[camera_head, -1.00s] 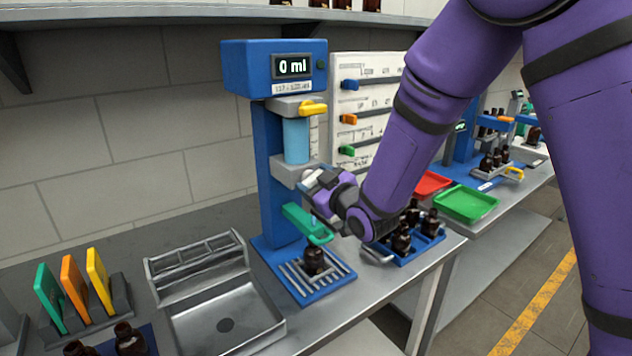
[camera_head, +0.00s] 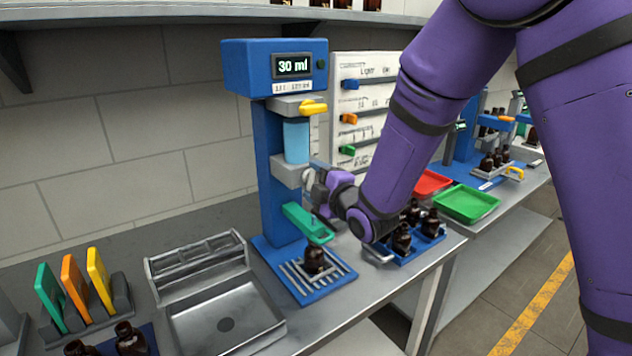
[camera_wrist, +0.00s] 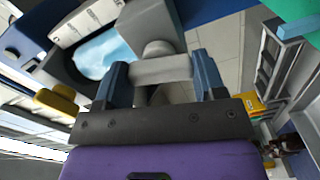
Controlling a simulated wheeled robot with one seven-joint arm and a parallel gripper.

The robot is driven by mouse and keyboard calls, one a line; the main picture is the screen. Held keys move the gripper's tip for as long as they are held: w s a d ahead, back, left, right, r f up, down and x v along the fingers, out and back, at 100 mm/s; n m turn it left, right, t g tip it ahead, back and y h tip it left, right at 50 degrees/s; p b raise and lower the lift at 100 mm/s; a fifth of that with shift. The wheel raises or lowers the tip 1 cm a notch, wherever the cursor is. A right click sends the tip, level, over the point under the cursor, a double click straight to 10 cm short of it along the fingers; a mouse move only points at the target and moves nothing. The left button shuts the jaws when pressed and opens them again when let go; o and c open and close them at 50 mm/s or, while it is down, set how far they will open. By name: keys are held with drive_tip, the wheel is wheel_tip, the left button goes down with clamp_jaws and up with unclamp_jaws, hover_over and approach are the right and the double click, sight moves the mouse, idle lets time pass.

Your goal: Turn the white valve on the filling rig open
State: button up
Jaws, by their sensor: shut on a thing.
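The filling rig (camera_head: 268,150) is a blue stand with a display (camera_head: 292,66) reading 30 ml. A light blue cylinder (camera_head: 296,141) sits above a grey valve block (camera_head: 290,172). My gripper (camera_head: 318,188) is at the right side of that block. In the wrist view, my gripper (camera_wrist: 160,76) has its two fingers shut on the white valve's handle (camera_wrist: 160,69), which spans between them in front of a grey stem. In the head view the handle is mostly hidden by my gripper. An amber bottle (camera_head: 315,260) stands upright on the rig's slatted base (camera_head: 327,285).
A green part (camera_head: 307,222) juts out above the bottle, close below my gripper. A blue tray (camera_head: 437,237) of amber bottles stands to the right, beneath my forearm. Red (camera_head: 432,182) and green (camera_head: 466,203) trays are farther right.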

drive_tip(key=shift+n, duration=0.8)
drive_tip(key=o, duration=0.9)
drive_tip(key=shift+s, duration=0.1)
drive_tip(key=v, duration=1)
drive_tip(key=shift+s+d, duration=0.25)
